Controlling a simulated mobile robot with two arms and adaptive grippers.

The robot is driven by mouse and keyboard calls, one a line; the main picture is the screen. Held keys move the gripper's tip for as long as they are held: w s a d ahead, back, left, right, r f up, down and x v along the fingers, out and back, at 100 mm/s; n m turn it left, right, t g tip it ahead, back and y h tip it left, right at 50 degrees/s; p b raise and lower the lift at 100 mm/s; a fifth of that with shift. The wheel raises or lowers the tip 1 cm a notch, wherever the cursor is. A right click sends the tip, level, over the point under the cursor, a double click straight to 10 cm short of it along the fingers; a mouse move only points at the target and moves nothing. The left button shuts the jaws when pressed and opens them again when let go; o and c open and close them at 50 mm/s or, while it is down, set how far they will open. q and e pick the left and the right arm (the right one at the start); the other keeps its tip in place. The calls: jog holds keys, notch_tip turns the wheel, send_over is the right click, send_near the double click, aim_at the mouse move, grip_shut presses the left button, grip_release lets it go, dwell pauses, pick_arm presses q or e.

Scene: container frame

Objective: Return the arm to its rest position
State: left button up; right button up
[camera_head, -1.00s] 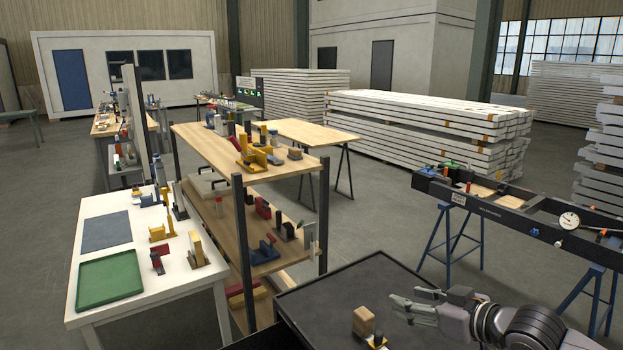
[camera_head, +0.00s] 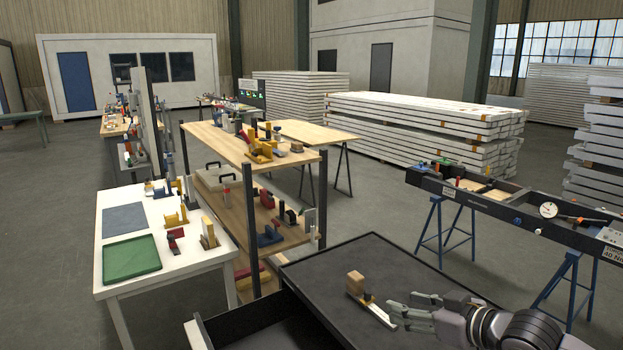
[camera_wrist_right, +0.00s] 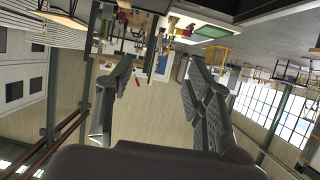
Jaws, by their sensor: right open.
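My right gripper (camera_head: 402,311) reaches in from the lower right of the head view, over the dark worktop (camera_head: 400,265). Its fingers point left and are spread, with nothing between them. The right wrist view also shows the two open fingers (camera_wrist_right: 158,75) with an empty gap and a tilted view of the hall behind. A tool with a wooden block (camera_head: 356,282) and a flat metal strip lies on the worktop, left of the gripper and apart from its grip. My left gripper is not in view.
An open drawer (camera_head: 265,332) sticks out at the worktop's left. Beyond it stand a wooden shelf rack (camera_head: 225,148) with tools and a white table (camera_head: 112,285) with a green tray (camera_head: 131,258). A black frame on blue trestles (camera_head: 500,208) stands right. Grey floor lies between.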

jog(key=s+a+f+g+h, duration=0.1)
jog(key=s+a+f+g, duration=0.1)
jog(key=s+a+f, duration=0.35)
jog(key=s+a+f+g+h, duration=0.1)
jog(key=s+a+f, duration=0.2)
jog(key=s+f, duration=0.5)
jog(key=s+d+f+m+g+h, duration=0.25)
jog(key=s+d+f, duration=0.25)
jog(key=s, duration=0.5)
jog(key=s+d+f+m+g+h, duration=0.25)
jog(key=s+d+f, duration=0.25)
jog(key=s, duration=0.4)
notch_tip(320, 180, down, 30)
jog(key=g+b, duration=0.1)
jog(key=b, duration=0.4)
pick_arm(q)
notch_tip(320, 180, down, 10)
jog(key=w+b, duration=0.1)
jog(key=b, duration=0.4)
pick_arm(e)
jog(key=s+d+f, duration=0.1)
jog(key=s+f, duration=0.8)
jog(key=f, duration=0.2)
jog(key=s+d+f+g, duration=0.1)
jog(key=s+f, duration=0.7)
jog(key=f, duration=0.3)
jog(key=shift+s+d+n, duration=0.2)
jog(key=shift+s+n, duration=0.1)
jog(key=shift+s, duration=0.1)
